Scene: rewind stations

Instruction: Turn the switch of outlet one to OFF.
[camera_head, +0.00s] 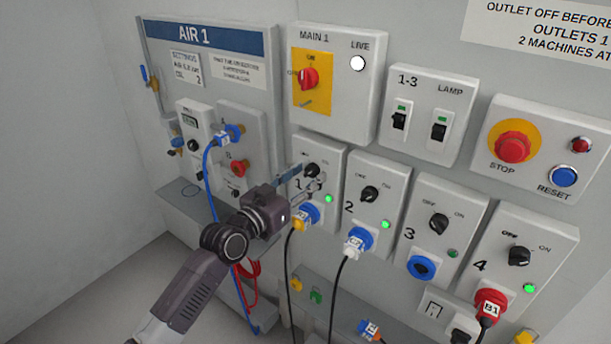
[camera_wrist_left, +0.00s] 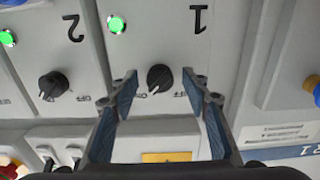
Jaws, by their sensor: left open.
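The outlet one panel (camera_head: 331,163) carries a black rotary switch (camera_head: 312,170) above a lit green lamp (camera_head: 329,199). The switch also shows in the left wrist view (camera_wrist_left: 160,76), upside down, with its white mark leaning down-left. The small labels beside it are blurred there. My left gripper (camera_head: 303,182) is at this panel, coming in from the left. In the left wrist view its two fingers (camera_wrist_left: 159,86) stand open on either side of the switch, with a visible gap on both sides. My right gripper is not in view.
A plug (camera_head: 303,217) with a black cable sits below the switch. The outlet two switch (camera_head: 369,194) is close on the right. The AIR 1 panel (camera_head: 205,50) with a blue hose (camera_head: 208,172) is on the left. The MAIN 1 box (camera_head: 343,90) is above.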

